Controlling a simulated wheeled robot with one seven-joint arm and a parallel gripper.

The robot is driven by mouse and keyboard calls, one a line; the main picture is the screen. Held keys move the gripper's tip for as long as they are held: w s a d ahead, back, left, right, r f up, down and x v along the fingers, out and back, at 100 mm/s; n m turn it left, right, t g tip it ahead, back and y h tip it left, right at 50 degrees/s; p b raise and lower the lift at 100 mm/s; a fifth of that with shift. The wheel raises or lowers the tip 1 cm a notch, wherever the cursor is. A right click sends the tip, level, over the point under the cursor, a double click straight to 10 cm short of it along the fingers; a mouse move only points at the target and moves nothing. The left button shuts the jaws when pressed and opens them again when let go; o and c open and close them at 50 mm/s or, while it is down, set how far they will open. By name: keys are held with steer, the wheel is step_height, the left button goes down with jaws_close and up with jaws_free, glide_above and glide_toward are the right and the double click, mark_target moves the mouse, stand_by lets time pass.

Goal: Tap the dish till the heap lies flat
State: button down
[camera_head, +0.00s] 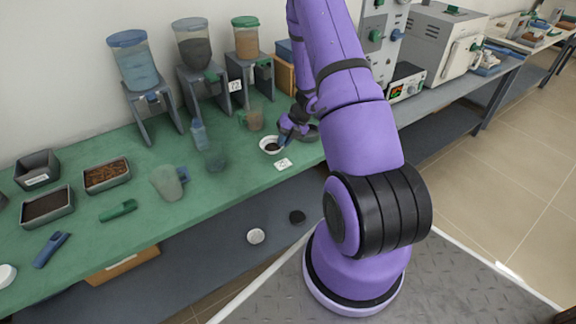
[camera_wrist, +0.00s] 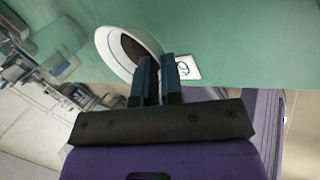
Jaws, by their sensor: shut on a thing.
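A small white dish (camera_head: 271,149) with dark brown contents (camera_head: 272,146) stands on the green bench top near its front edge. The dish also shows in the wrist view (camera_wrist: 113,42), with the brown heap (camera_wrist: 131,48) inside. My gripper (camera_head: 284,140) reaches the dish from its right side. In the wrist view its two dark fingers (camera_wrist: 159,68) are close together at the dish's rim, shut on the dish. The fingers cover part of the rim. I cannot tell from these views how flat the heap lies.
A numbered white card (camera_head: 283,164) lies just in front of the dish. Dispensers on stands (camera_head: 141,75) line the wall. A clear jug (camera_head: 169,182), trays (camera_head: 106,175) and a green scoop (camera_head: 118,211) are to the left. A furnace (camera_head: 438,45) stands at the right.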

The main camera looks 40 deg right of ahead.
steer(key=shift+w+d+f, duration=0.1)
steer(key=shift+w+d, duration=0.1)
steer(key=shift+w, duration=0.45)
steer(key=shift+w+d+f, duration=0.1)
steer(key=shift+w+d, duration=0.1)
steer(key=shift+w, duration=0.4)
steer(key=shift+w+d, duration=0.2)
steer(key=shift+w, duration=0.45)
step_height(320, 180, down, 3)
steer(key=shift+f, duration=0.1)
steer(key=shift+r, duration=1.8)
step_height(320, 180, down, 4)
steer(key=shift+s+r, duration=0.1)
steer(key=shift+r, duration=0.25)
steer(key=shift+r, duration=0.1)
